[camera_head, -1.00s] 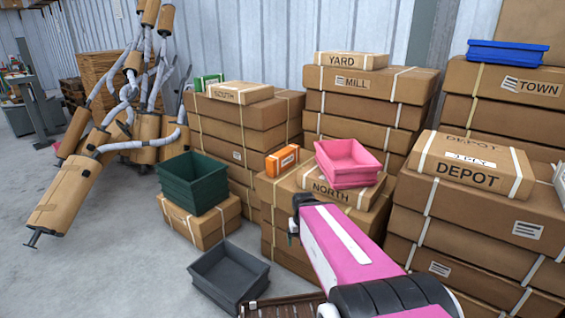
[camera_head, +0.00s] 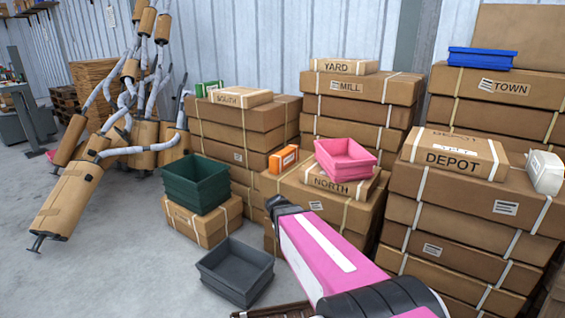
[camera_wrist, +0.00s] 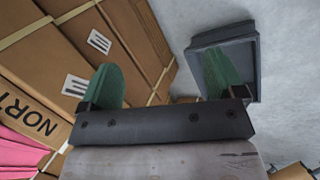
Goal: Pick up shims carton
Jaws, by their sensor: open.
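No carton shows a readable "shims" label, so I cannot tell which one is the shims carton. A small orange carton (camera_head: 283,159) with a white label lies on the stack beside the pink bin. A small green and white carton (camera_head: 208,88) lies on the stack with the "SOUTH" box. My gripper (camera_wrist: 160,60) is open in the wrist view, its two green fingers apart with nothing between them. In the head view my pink arm reaches in front of the "NORTH" stack, with its dark end below the orange carton; the fingers are hidden there.
A pink bin (camera_head: 346,160) stands on the "NORTH" box (camera_head: 338,187). A green bin (camera_head: 195,184) sits on a low carton. A grey bin (camera_head: 236,271) is on the floor. Tall carton stacks stand behind and right.

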